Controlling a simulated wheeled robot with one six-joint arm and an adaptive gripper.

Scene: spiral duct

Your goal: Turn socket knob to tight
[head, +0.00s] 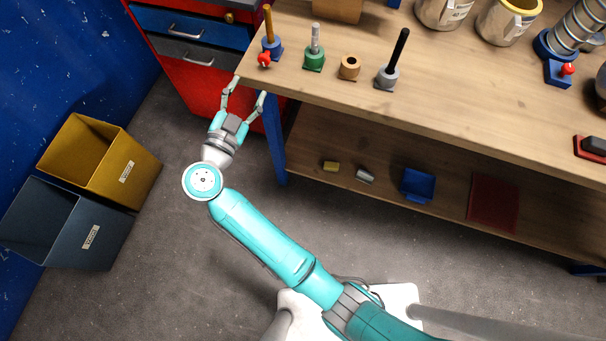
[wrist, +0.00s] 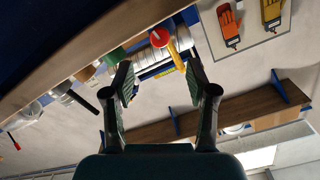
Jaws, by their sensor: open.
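A blue socket (head: 272,48) stands at the left front corner of the workbench, with a wooden rod (head: 268,22) upright in it. Its red knob (head: 264,59) faces the front edge. In the wrist view the red knob (wrist: 160,38) shows beyond the fingertips, roughly between them, with a yellow-orange rod beside it. My gripper (head: 246,91) is open and empty, just in front of and below the bench corner, apart from the knob. Its two fingers are spread in the wrist view (wrist: 160,76). How tight the knob is cannot be told.
Beside the socket stand a green socket (head: 314,60), a wooden ring block (head: 349,67) and a grey socket with a black rod (head: 388,75). Another red knob (head: 567,69) is at the spiral duct (head: 577,27). Red drawers (head: 197,85) and the bench edge lie close to my gripper.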

